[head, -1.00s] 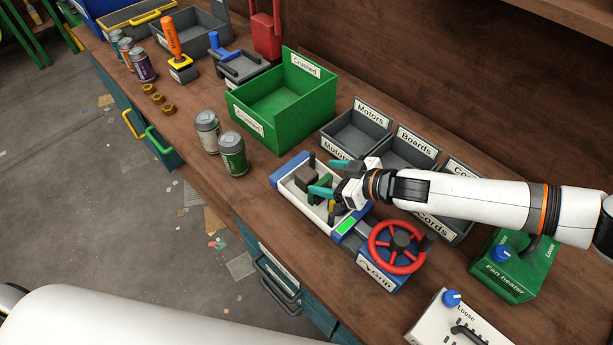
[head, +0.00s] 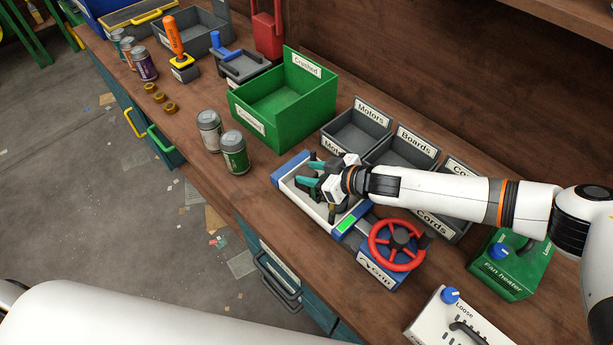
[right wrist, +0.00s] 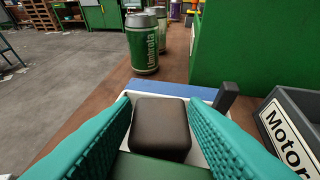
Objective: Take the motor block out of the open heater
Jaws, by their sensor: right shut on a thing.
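The open heater (head: 289,190) is a pale, shallow shell with blue ends, lying on the bench beside the red-wheeled grip fixture (head: 385,270). The motor block (right wrist: 160,125) is a dark brown rounded block, seen in the right wrist view between two teal fingers. My right gripper (head: 311,172) is over the shell and shut on the motor block. A green board (right wrist: 160,168) shows at the near side of the block. I cannot tell whether the block still touches the shell. In the head view the fingers mostly hide the block. My left gripper is out of view.
Grey bins marked Motors (head: 352,137), Boards (head: 400,152) and Cords (head: 435,226) stand behind the shell. A green Crushed box (head: 262,122) and two cans (head: 234,153) stand to its left. A green fan heater (head: 505,270) and a white Loose unit (head: 445,325) are at right.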

